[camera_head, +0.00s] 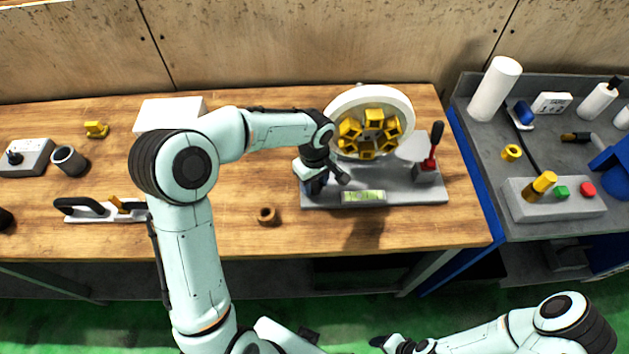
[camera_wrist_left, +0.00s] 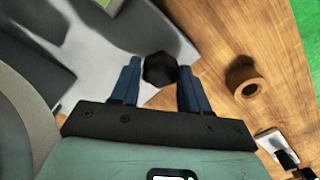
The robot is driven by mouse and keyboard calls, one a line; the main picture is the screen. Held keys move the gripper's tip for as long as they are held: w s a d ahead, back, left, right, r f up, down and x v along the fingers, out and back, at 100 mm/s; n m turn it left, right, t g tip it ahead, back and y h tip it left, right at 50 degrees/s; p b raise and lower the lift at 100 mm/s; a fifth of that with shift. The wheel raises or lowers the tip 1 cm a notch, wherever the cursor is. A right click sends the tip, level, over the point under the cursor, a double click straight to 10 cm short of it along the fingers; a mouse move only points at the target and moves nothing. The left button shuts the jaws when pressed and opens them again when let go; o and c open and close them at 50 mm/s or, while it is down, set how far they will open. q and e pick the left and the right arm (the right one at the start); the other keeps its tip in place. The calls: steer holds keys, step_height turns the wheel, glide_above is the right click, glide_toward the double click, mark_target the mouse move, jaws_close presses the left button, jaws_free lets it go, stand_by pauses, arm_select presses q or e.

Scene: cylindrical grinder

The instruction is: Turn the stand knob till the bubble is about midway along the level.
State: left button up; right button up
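The stand (camera_head: 420,195) is a grey plate on the wooden bench, carrying a white wheel (camera_head: 399,99) with yellow blocks. The level (camera_head: 363,197) is a pale green strip at its front edge; its bubble is too small to place. The stand knob (camera_wrist_left: 160,69) is black and faceted, at the stand's left end, hidden behind my gripper in the head view. My left gripper (camera_head: 316,188) is over that end.
A brown ring (camera_head: 268,216) lies on the bench left of the stand and shows in the wrist view (camera_wrist_left: 245,79). A red-and-black handled tool (camera_head: 433,146) stands at the stand's right. A white box (camera_head: 170,110) is behind my left arm. The bench front right is clear.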

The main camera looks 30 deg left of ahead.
mark_target(315, 185)
arm_select(q)
steer(key=c, duration=0.5)
steer(key=m, duration=0.4)
steer(key=shift+m, duration=0.4)
arm_select(e)
steer(key=shift+s+f, duration=0.2)
steer(key=shift+f, duration=0.05)
arm_select(q)
steer(key=o, duration=1)
steer(key=shift+o, duration=0.2)
step_height(315, 185, up, 14)
steer(key=shift+f+p, duration=0.25)
steer(key=shift+p, duration=0.15)
arm_select(e)
steer(key=shift+w+r, duration=0.65)
steer(key=shift+r, duration=0.15)
